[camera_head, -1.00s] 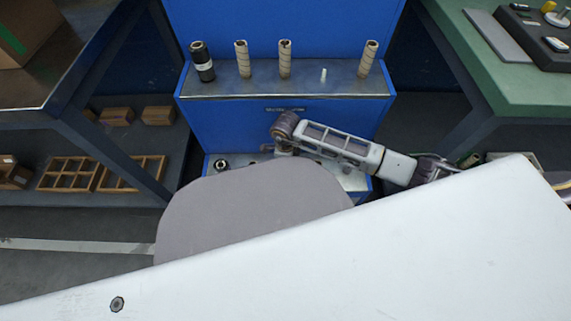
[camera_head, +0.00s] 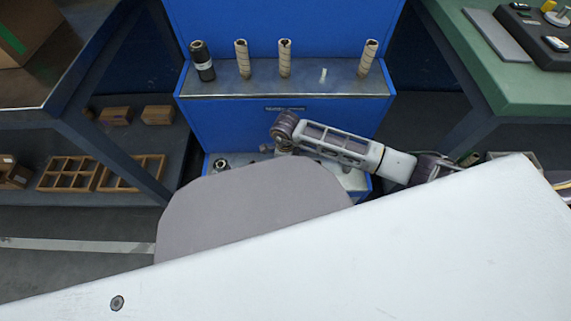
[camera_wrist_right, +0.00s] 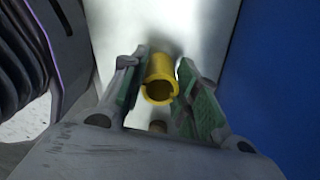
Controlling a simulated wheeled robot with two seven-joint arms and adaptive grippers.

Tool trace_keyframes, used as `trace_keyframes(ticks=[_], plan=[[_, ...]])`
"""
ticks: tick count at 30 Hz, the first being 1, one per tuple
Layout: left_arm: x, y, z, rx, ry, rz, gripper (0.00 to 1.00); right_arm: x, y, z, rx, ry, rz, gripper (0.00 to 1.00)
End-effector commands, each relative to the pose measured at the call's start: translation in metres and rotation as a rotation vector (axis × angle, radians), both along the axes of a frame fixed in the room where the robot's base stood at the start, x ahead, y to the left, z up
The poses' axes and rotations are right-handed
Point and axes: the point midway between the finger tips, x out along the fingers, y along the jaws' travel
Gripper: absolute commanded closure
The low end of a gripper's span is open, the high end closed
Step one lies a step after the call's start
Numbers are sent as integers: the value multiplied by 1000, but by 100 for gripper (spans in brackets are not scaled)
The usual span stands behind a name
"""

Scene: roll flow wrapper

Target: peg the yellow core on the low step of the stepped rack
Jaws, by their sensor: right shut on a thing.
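In the right wrist view the yellow core (camera_wrist_right: 159,80) is a short hollow tube, its open end facing the camera. My right gripper (camera_wrist_right: 160,85) is shut on it, with a green-padded finger on each side. Pale metal surface lies beyond it. In the head view the blue stepped rack (camera_head: 340,112) stands ahead, and its low step (camera_head: 352,181) is largely covered by my right arm and body. My right wrist is over that step; the fingers and yellow core are hidden there. My left gripper is not in view.
The upper step (camera_head: 300,88) holds a black roll (camera_head: 203,62), cardboard cores (camera_head: 242,60) and a bare white peg (camera_head: 323,75). A dark round piece (camera_head: 221,165) is at the low step's left. A green-topped table (camera_head: 520,85) stands right, a shelf with wooden trays (camera_head: 68,174) left.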

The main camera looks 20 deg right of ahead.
Motion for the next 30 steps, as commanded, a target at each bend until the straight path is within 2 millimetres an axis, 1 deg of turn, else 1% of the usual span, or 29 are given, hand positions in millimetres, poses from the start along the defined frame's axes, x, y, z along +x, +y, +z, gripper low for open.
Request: trace_keyframes(ticks=[2,3,8,9,15,17,20,21,30], plan=[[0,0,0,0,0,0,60,0,0,0,0,0,0,85],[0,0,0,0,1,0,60,0,0,0,0,0,0,67],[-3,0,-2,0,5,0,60,0,0,0,0,0,0,46],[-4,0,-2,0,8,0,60,0,0,0,0,0,0,44],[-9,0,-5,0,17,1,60,0,0,0,0,0,0,44],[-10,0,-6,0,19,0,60,0,0,0,0,0,0,38],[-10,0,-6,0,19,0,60,0,0,0,0,0,0,25],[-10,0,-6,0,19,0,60,0,0,0,0,0,0,23],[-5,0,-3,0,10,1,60,0,0,0,0,0,0,23]])
